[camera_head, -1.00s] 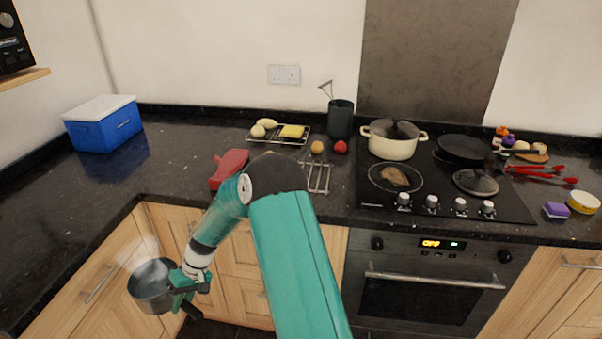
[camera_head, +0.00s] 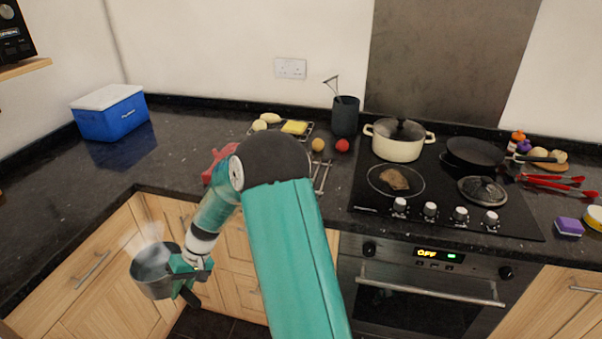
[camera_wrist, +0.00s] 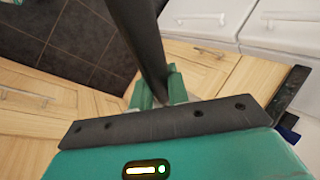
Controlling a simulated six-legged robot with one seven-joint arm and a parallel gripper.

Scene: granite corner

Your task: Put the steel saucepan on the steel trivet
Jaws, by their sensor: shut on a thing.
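The steel saucepan (camera_head: 152,274) hangs in the air at the lower left of the head view, in front of the wooden cabinets and below the counter top. My gripper (camera_head: 188,268) is shut on its dark handle. In the wrist view the dark handle (camera_wrist: 140,35) runs up from between the fingers of my gripper (camera_wrist: 158,92). The steel trivet (camera_head: 321,176) lies on the counter left of the hob, with thin bars. My arm hides part of it.
The black hob (camera_head: 440,200) holds a cream pot (camera_head: 397,147), a dark frying pan (camera_head: 474,154) and a lid (camera_head: 482,190). A yellow fruit (camera_head: 318,145) and a red one (camera_head: 342,145) lie behind the trivet. A red object (camera_head: 219,160) is left of it. A blue cooler (camera_head: 110,115) stands far left.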

